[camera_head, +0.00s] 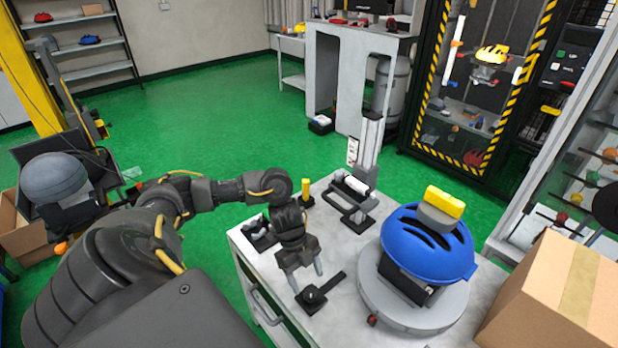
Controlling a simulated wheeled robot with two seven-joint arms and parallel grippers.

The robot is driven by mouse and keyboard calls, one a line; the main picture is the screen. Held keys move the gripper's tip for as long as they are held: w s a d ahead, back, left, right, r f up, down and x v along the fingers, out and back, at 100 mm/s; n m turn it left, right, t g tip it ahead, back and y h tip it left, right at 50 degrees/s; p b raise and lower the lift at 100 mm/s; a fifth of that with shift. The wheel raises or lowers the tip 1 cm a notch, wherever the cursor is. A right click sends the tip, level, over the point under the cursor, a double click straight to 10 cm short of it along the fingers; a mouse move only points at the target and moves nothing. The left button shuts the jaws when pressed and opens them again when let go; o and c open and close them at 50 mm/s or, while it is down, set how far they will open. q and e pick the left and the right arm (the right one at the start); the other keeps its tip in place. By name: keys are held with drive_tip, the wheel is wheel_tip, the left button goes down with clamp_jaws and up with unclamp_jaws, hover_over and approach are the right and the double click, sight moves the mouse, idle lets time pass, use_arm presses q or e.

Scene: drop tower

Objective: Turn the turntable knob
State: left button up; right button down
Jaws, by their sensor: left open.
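The turntable (374,297) is a round light-grey disc on the white workbench. A blue vented helmet (405,245) sits on it over a dark block, with a grey and yellow piece (441,205) on top. A small dark-red knob (373,320) shows at the turntable's front left edge. My left gripper (307,277) is open and points down, left of the turntable and apart from the red knob. My right gripper is out of view.
A cardboard box (562,293) stands right of the turntable. A grey upright stand (363,165) and a small yellow cylinder (306,190) are at the bench's back. The green floor (220,110) is clear behind. A yellow-black striped cabinet (420,90) stands beyond.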

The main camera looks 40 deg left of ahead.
use_arm(q)
drive_tip(key=v, duration=0.6)
drive_tip(key=shift+r, duration=0.25)
